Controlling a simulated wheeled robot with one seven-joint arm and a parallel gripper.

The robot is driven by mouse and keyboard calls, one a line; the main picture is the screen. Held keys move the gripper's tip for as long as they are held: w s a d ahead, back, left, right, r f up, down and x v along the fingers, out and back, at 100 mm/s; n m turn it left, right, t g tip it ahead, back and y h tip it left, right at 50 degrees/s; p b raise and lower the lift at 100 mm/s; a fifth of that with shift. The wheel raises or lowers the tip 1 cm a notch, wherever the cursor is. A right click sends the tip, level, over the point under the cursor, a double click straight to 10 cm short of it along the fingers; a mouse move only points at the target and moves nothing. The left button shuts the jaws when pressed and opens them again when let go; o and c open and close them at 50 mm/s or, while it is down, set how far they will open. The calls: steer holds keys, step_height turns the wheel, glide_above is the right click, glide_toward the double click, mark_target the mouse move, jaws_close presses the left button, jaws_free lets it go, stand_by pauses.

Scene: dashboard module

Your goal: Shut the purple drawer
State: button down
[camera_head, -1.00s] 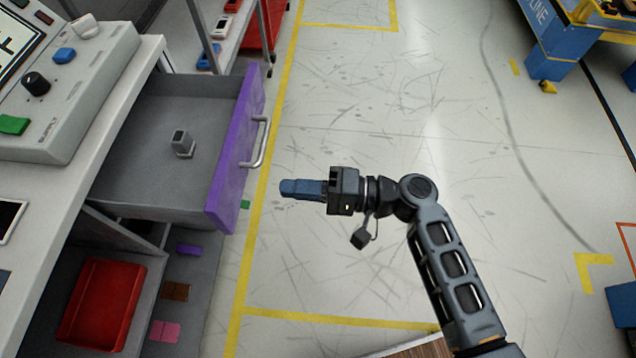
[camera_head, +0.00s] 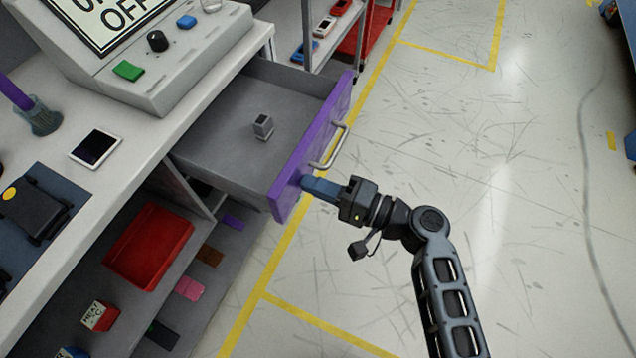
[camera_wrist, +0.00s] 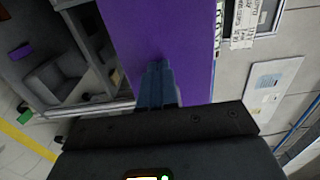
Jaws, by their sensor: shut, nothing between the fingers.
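The purple drawer front (camera_head: 290,185) stands pulled well out from under the white workbench. Its grey tray (camera_head: 235,135) holds a small grey box-shaped item (camera_head: 263,125), and a metal handle (camera_head: 335,148) sits on the front. My gripper (camera_head: 306,183) is shut and empty, its blue fingertips at the outer face of the drawer front, below and left of the handle. In the wrist view the fingertips (camera_wrist: 158,68) lie against or very close to the purple face (camera_wrist: 190,50); I cannot tell if they touch.
On the worktop are a control box (camera_head: 165,55) with a green button, a white tablet (camera_head: 95,148) and a purple item in a holder (camera_head: 38,118). A red bin (camera_head: 150,245) sits on the shelf below the drawer. The floor right of my arm is clear.

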mark_target(220, 155)
steer(key=b+x, duration=0.5)
steer(key=x, duration=0.5)
steer(key=b+x, duration=0.6)
steer(key=x, duration=0.5)
steer(key=shift+a+f, duration=0.1)
steer(key=shift+f, duration=0.15)
steer(key=shift+w+a+r+b, duration=0.1)
steer(key=shift+w+a+b, duration=0.15)
steer(key=shift+a, duration=0.35)
steer(key=shift+a+r, duration=0.15)
steer(key=shift+r, duration=0.05)
steer(key=shift+a, duration=0.1)
